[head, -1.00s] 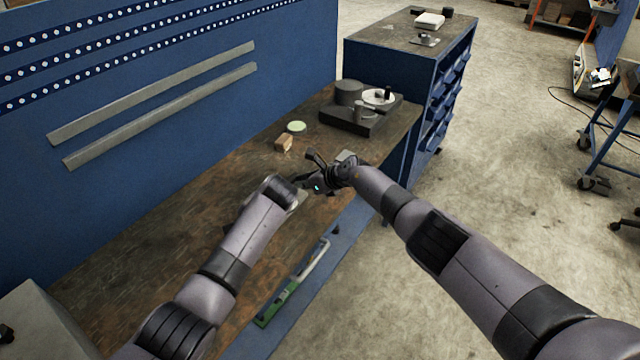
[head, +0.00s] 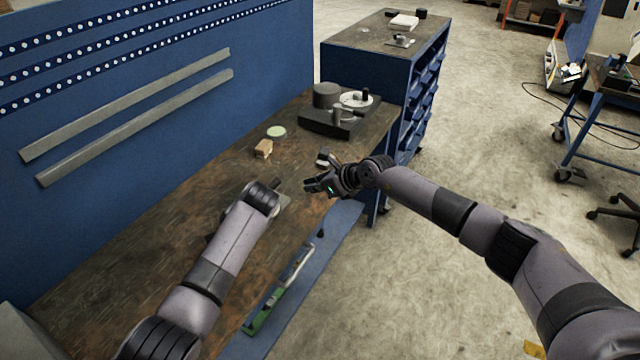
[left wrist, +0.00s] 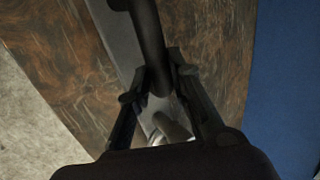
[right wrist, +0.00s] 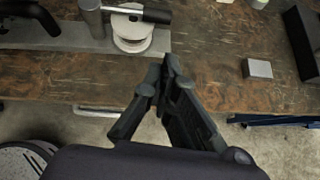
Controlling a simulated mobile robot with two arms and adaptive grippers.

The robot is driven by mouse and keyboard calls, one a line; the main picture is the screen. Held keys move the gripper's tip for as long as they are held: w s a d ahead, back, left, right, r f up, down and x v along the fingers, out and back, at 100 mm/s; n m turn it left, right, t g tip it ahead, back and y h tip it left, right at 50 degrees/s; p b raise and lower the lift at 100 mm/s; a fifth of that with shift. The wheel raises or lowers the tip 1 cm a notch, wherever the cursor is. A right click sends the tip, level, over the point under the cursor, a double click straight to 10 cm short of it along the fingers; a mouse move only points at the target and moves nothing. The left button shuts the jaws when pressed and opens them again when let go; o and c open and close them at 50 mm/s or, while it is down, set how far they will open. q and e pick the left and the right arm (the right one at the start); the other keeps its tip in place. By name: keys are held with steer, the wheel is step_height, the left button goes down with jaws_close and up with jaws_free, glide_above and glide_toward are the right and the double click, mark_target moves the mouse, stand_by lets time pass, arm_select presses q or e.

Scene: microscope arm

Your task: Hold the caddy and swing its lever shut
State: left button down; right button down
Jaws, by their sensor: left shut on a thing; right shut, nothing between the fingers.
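The caddy is mostly hidden behind my left arm in the head view; an edge of its grey base (head: 284,201) shows. The right wrist view shows its grey base (right wrist: 72,43), a post, a white round part (right wrist: 132,32) and a lever with a black grip (right wrist: 150,15) lying across the round part. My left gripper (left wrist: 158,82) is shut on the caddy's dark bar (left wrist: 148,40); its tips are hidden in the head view. My right gripper (head: 311,186) is shut and empty, to the right of the caddy and apart from it. It also shows in the right wrist view (right wrist: 162,75).
A small grey block (head: 324,156) and a wooden block (head: 263,149) lie farther along the bench, near a pale green disc (head: 276,132). A black-based device (head: 330,124) stands at the far end. Bare bench (head: 150,215) lies left of my left arm.

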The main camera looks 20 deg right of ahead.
steer(key=shift+v, duration=1.45)
steer(key=shift+w+d, duration=0.1)
arm_select(q)
steer(key=c, duration=1.4)
jaws_free()
steer(key=shift+o, duration=0.2)
